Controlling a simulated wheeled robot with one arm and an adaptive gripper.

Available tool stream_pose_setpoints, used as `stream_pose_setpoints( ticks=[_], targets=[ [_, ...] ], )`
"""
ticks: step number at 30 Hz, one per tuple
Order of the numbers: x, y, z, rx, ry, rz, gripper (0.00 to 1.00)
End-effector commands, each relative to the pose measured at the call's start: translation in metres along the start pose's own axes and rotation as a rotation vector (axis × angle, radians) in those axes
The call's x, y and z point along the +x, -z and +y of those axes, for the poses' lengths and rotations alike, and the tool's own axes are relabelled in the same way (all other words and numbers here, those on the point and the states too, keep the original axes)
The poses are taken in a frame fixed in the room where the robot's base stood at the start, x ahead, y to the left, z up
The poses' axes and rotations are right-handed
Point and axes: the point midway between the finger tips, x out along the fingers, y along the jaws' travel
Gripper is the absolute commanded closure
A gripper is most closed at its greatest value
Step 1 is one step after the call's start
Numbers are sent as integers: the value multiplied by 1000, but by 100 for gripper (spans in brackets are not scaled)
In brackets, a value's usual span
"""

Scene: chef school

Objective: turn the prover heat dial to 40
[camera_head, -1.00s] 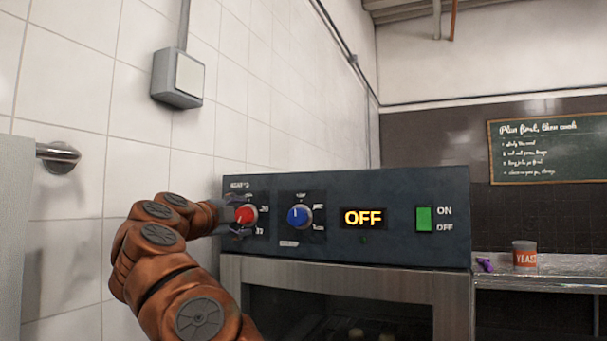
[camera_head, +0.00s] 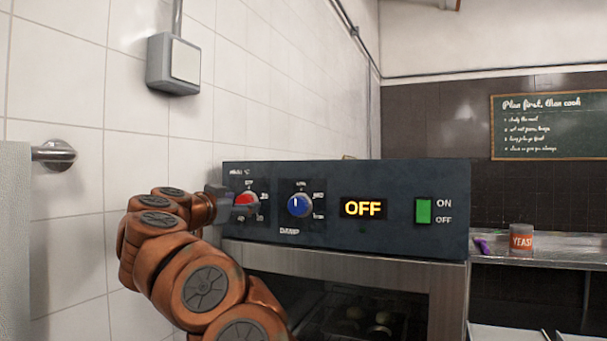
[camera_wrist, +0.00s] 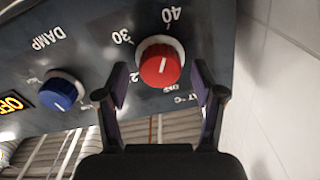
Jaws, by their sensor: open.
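The red heat dial (camera_head: 247,200) is at the left end of the prover's dark control panel (camera_head: 390,180). In the wrist view the dial (camera_wrist: 160,66) shows a short white pointer mark, and the printed 30 and 40 appear upside down around it. I cannot tell exactly which number the mark points to. My gripper (camera_wrist: 160,80) is open, with one dark finger on each side of the dial's lower part in that view. Contact is not clear. In the head view my gripper (camera_head: 229,203) reaches the dial from the left and partly covers it.
A blue damp dial (camera_head: 299,205) is right of the red one, then a display reading OFF (camera_head: 363,208) and a green switch (camera_head: 423,211). The tiled wall (camera_head: 130,130) is close on the left. A yeast can (camera_head: 521,238) stands on the right counter.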

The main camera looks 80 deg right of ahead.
Motion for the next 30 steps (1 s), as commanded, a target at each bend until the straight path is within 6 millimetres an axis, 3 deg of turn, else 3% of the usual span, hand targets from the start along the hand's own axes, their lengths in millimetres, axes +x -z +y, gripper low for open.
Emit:
stream_pose_setpoints(
  ticks=[10, 21, 30],
  targets=[
    [0, -3, 0, -291, 0, 1, 32],
    [0, -4, -1, -465, -1, 1, 32],
    [-35, -1, -2, -463, 5, 1, 32]
  ],
)
